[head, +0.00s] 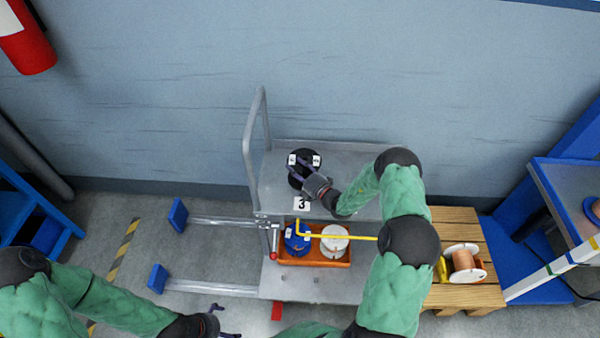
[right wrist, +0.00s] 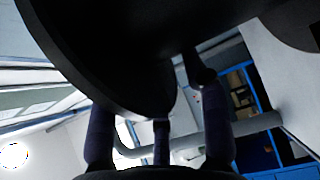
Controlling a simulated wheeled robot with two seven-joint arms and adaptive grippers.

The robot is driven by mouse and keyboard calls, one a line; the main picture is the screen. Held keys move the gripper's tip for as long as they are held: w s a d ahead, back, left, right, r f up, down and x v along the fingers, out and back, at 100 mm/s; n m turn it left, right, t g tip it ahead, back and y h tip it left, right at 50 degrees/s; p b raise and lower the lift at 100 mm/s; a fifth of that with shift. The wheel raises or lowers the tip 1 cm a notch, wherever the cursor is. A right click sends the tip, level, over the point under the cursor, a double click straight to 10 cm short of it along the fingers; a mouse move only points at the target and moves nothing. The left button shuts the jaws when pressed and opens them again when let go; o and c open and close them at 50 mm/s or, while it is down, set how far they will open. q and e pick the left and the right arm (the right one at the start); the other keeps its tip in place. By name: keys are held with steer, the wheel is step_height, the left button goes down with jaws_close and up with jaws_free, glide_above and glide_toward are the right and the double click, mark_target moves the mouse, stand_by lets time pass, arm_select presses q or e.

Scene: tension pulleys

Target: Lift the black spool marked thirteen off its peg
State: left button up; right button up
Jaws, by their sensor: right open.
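The black spool (head: 301,180) stands on the grey cart, with small white labels on its top; their digits are too small to read surely. A separate white card with a 3 (head: 301,203) shows in front of it. My right gripper (head: 303,166) is open with its dark fingers over and beside the spool's top. In the right wrist view a large black disc, apparently the spool (right wrist: 110,50), fills the top, close to the open fingers (right wrist: 160,130). The peg is hidden. My left gripper (head: 223,320) is open and empty at the lower edge, away from the cart.
An orange tray (head: 315,264) with a blue spool (head: 297,240) and a white spool (head: 334,241) sits nearer on the cart (head: 275,190). A yellow rod (head: 345,237) crosses above it. The cart's handle (head: 250,150) rises left. A copper spool (head: 463,261) lies on the pallet (head: 455,215).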

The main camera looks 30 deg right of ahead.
jaws_close()
steer(key=shift+r+p, duration=1.55)
steer(key=shift+r, duration=0.25)
stand_by(0.5)
stand_by(1.0)
steer(key=shift+r+p, duration=0.1)
steer(key=shift+p, duration=0.2)
steer(key=shift+r+p, duration=1.45)
steer(key=shift+r, duration=0.2)
